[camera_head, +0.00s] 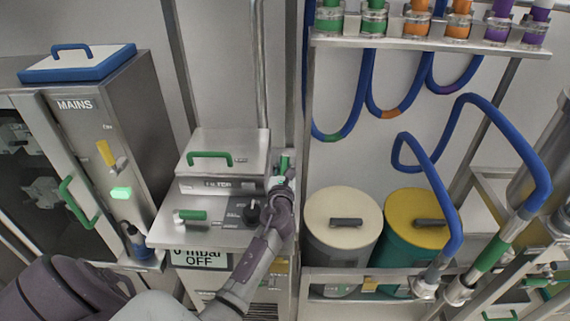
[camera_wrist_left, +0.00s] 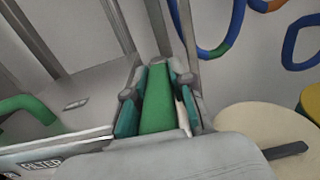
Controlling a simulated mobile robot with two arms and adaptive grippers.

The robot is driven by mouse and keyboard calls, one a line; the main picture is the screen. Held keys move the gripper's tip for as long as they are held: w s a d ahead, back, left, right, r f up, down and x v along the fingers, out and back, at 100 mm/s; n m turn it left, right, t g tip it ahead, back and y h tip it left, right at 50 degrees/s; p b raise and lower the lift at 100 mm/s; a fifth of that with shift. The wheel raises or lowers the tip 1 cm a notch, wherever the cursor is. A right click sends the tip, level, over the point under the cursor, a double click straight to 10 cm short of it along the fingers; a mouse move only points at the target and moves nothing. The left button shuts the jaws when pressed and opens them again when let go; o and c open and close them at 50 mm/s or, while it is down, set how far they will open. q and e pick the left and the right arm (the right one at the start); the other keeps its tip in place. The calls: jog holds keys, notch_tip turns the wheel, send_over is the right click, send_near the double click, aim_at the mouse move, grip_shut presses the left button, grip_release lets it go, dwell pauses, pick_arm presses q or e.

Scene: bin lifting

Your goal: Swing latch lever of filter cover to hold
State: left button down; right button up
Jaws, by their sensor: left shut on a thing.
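The filter cover (camera_head: 225,142) is a grey metal lid with a green handle (camera_head: 209,155) on top, on a steel cabinet. Its latch lever (camera_head: 285,162) has a green grip and stands roughly upright at the cover's right side. My left gripper (camera_head: 281,182) is shut on the lever. In the left wrist view the green lever (camera_wrist_left: 156,100) lies between the two fingers of my left gripper (camera_wrist_left: 157,103), which hide its sides. The cover's edge with a partly seen FILTER label (camera_wrist_left: 42,165) shows at lower left. My right gripper is not in view.
A steel shelf (camera_head: 190,232) in front of the cover carries another green-gripped handle (camera_head: 192,215) and a black knob. The MAINS cabinet (camera_head: 112,130) stands to the left. A cream-lidded drum (camera_head: 342,215) and a yellow-lidded drum (camera_head: 408,205) stand close on the right, below hanging blue hoses (camera_head: 372,90).

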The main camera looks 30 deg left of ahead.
pick_arm(q)
jog(key=m+h, duration=0.1)
jog(key=m+t+h+p, duration=0.1)
jog(key=shift+s+a+h, duration=0.15)
jog(key=shift+a+h, duration=0.15)
jog(key=m+h+b, duration=0.1)
jog(key=h, duration=0.1)
jog(key=a+m+t+h+b, duration=0.1)
jog(key=m+h, duration=0.1)
jog(key=h, duration=0.1)
jog(key=m+h+b, duration=0.1)
jog(key=m+h, duration=0.1)
jog(key=h, duration=0.1)
jog(key=shift+s+a+f, duration=0.1)
jog(key=shift+a, duration=0.2)
